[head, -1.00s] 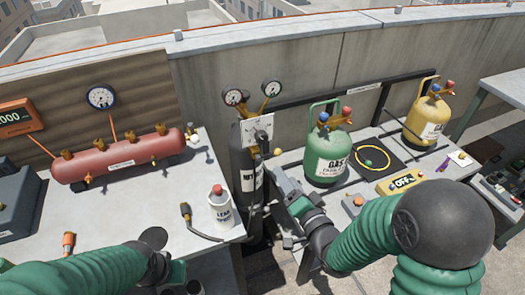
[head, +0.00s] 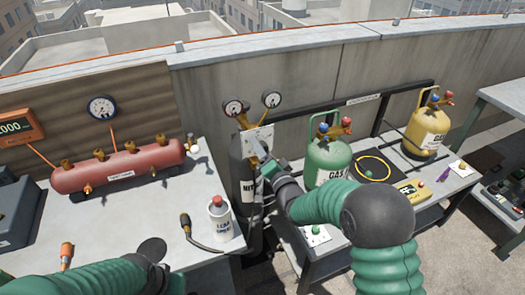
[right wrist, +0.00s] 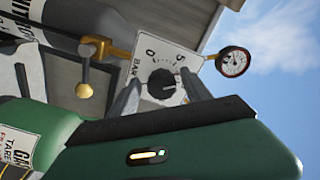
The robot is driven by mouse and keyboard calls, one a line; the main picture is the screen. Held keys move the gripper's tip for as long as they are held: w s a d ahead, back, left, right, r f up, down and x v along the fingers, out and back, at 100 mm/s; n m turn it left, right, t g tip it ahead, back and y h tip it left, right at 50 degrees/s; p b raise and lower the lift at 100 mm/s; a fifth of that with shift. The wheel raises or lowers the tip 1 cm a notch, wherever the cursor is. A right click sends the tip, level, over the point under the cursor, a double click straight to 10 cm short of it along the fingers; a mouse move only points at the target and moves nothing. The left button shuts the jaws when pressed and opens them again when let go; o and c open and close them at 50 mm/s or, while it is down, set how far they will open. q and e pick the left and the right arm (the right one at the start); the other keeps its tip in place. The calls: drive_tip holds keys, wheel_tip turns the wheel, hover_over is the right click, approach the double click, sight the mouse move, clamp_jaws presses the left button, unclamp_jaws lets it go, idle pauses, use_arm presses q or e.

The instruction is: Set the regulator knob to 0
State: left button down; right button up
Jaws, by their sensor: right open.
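The regulator's white dial plate (head: 262,134) is on top of the dark nitrogen cylinder (head: 240,178) in the head view. In the right wrist view the plate (right wrist: 180,60) carries "BAR", 0 and 5, with a black knob (right wrist: 162,84) in its middle. The knob's pointer setting is too small to read surely. My right gripper (head: 266,168) is open and empty, its fingers (right wrist: 160,78) on either side of the knob in the wrist picture; I cannot tell whether they touch it. In the head view my arm hides the knob. My left gripper (head: 168,272) is low over the left bench; its jaws are unclear.
Two gauges (head: 233,108) rise above the plate. A green gas cylinder (head: 328,160) stands close right of my right gripper. The left bench holds a red manifold (head: 120,168) and a leak-spray bottle (head: 219,218). A yellow cylinder (head: 427,130) is farther right.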

clamp_jaws()
idle(0.4)
drive_tip(key=n+b, duration=0.1)
drive_tip(key=n, duration=0.1)
drive_tip(key=n+b, duration=0.2)
drive_tip(key=shift+f+n, duration=0.2)
drive_tip(key=shift+n, duration=0.1)
drive_tip(key=n+b, duration=0.3)
drive_tip(key=n, duration=0.2)
drive_tip(key=n+b, duration=0.3)
drive_tip(key=n, duration=0.2)
drive_tip(key=shift+f+n, duration=0.1)
drive_tip(key=shift+n, duration=0.3)
drive_tip(key=n+b, duration=0.2)
drive_tip(key=n, duration=0.2)
drive_tip(key=shift+n+b, duration=0.3)
